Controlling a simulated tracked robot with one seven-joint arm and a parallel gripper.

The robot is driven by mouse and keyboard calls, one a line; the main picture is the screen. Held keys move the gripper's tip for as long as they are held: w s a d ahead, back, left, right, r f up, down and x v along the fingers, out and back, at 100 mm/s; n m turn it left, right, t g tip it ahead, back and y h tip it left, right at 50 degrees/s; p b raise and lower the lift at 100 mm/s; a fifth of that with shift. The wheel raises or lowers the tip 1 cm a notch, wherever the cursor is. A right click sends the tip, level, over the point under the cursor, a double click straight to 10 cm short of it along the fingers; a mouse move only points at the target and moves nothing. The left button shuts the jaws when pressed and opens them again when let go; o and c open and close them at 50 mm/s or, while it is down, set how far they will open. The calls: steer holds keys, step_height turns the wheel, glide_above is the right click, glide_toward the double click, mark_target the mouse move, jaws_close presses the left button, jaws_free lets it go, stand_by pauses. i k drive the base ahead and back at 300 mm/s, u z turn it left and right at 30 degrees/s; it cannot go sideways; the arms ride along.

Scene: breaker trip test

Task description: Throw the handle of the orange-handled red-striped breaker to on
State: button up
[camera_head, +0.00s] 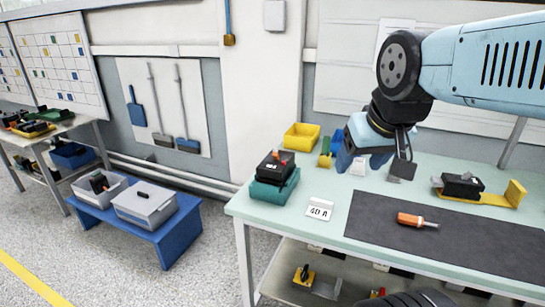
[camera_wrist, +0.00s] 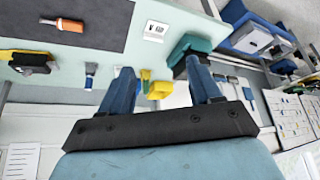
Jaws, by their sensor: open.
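A black breaker (camera_head: 275,166) with a small orange-red handle sits on a teal base (camera_head: 273,190) at the table's left end. I cannot make out a red stripe clearly on either. My gripper (camera_head: 361,160) is above the table's back part, right of the teal base and apart from it. In the wrist view my gripper (camera_wrist: 158,70) is open and empty, and the teal base (camera_wrist: 188,44) shows behind one finger.
An orange-handled screwdriver (camera_head: 416,220) lies on the dark mat (camera_head: 455,245). A white "40 A" card (camera_head: 320,209) stands in front of the teal base. A yellow bin (camera_head: 301,137) stands at the back. A blue bench (camera_head: 165,240) with grey boxes is to the left.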

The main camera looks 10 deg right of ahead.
mark_target(275, 155)
steer(key=u, duration=1.1)
steer(key=i, duration=0.1)
steer(key=z, duration=3.1)
steer(key=k, duration=0.7)
steer(key=u, duration=0.95)
steer(key=i, duration=1)
steer(key=u, duration=0.15)
